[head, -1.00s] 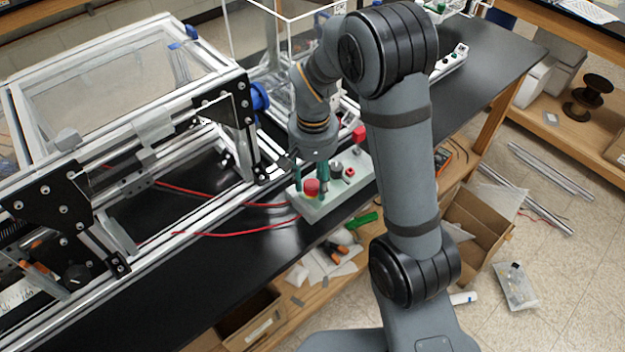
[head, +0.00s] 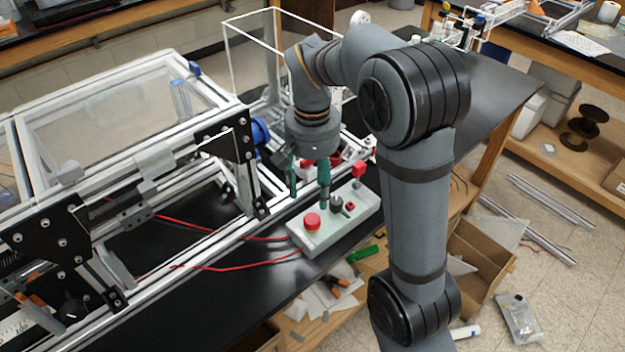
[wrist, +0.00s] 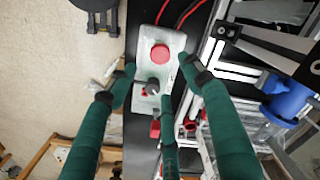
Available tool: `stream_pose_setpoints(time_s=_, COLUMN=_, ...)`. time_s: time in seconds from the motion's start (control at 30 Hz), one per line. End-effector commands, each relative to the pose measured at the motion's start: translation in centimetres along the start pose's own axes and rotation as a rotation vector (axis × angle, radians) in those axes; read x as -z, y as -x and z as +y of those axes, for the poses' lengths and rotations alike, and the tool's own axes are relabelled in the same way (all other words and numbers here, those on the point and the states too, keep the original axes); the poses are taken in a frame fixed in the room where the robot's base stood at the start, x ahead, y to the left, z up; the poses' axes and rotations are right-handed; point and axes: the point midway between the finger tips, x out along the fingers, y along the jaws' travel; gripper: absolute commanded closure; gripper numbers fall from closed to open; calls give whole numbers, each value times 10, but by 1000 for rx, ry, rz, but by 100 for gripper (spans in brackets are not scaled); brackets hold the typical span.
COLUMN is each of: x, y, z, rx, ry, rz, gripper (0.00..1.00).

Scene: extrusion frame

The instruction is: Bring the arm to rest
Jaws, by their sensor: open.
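My gripper (head: 309,196) is open and empty, its green fingers pointing down above the back edge of a grey control box (head: 318,240). The fingertips appear apart from the box. The box has a red mushroom button (head: 312,221), a dark knob (head: 336,202) and smaller red parts. In the wrist view my gripper's fingers (wrist: 157,68) spread over the box (wrist: 148,58), with the red button (wrist: 160,53) between and beyond them. The exact height of the fingers above the box is hard to tell.
An aluminium extrusion frame (head: 215,147) with clear panels stands left of the box, and a clear enclosure (head: 250,60) behind it. Red cables (head: 225,265) run from the box across the black bench. Cardboard boxes (head: 480,255) lie low at the right.

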Motion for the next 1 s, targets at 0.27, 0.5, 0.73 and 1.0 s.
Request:
stream_pose_setpoints(time_s=0.27, x=0, y=20, z=0, rx=0, ry=0, rz=0, gripper=50)
stream_pose_setpoints(time_s=0.5, x=0, y=20, z=0, rx=0, ry=0, rz=-1, gripper=50)
stream_pose_setpoints(time_s=0.73, x=0, y=18, z=0, rx=-1, ry=0, rz=-2, gripper=50)
stream_pose_setpoints(time_s=1.0, x=-1, y=-16, z=1, rx=-3, ry=0, rz=-7, gripper=50)
